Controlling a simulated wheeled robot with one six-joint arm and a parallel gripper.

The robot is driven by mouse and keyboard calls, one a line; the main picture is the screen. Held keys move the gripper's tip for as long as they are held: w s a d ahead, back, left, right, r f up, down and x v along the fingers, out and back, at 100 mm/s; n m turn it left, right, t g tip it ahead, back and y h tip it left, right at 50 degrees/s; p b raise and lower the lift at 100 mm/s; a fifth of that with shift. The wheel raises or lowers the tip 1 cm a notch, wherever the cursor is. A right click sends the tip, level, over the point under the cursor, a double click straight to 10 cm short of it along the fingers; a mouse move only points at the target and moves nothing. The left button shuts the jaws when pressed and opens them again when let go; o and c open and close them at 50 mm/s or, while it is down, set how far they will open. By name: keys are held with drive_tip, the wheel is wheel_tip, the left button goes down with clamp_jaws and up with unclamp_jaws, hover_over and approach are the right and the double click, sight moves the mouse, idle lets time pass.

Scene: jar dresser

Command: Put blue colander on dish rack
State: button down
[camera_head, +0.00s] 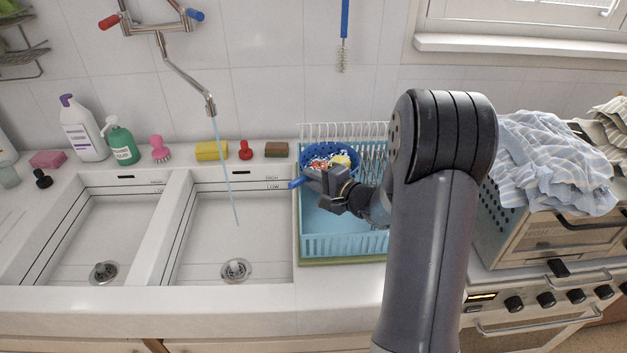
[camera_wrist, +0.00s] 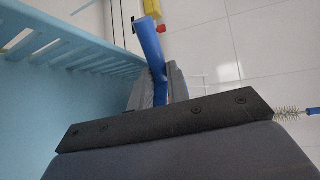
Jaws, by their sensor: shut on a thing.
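The blue colander (camera_head: 318,154) is in the head view, inside the back part of the light blue dish rack (camera_head: 345,243). It has small colourful things in it. My gripper (camera_head: 315,180) is in front of the colander and shut on its blue handle (camera_head: 298,183). In the wrist view the handle (camera_wrist: 152,45) stands between the two fingers (camera_wrist: 158,85), and the rack's slatted wall (camera_wrist: 60,45) is at the left. My gripper and arm hide part of the colander and rack, so I cannot tell whether the colander rests on the rack floor.
A double sink (camera_head: 205,235) with running water lies left of the rack. A yellow sponge (camera_head: 211,151), red stopper (camera_head: 246,150) and brown sponge (camera_head: 276,150) line the back ledge. An oven with cloths (camera_head: 553,165) stands right. A blue brush (camera_head: 344,30) hangs on the wall.

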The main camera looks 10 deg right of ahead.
drive_tip(key=shift+f+b, duration=0.25)
drive_tip(key=shift+b, duration=0.2)
drive_tip(key=c, duration=1.4)
unclamp_jaws()
drive_tip(key=shift+o, duration=0.2)
drive_tip(key=shift+r, duration=0.1)
drive_tip(key=r+v, duration=0.1)
drive_tip(key=v, duration=1.1)
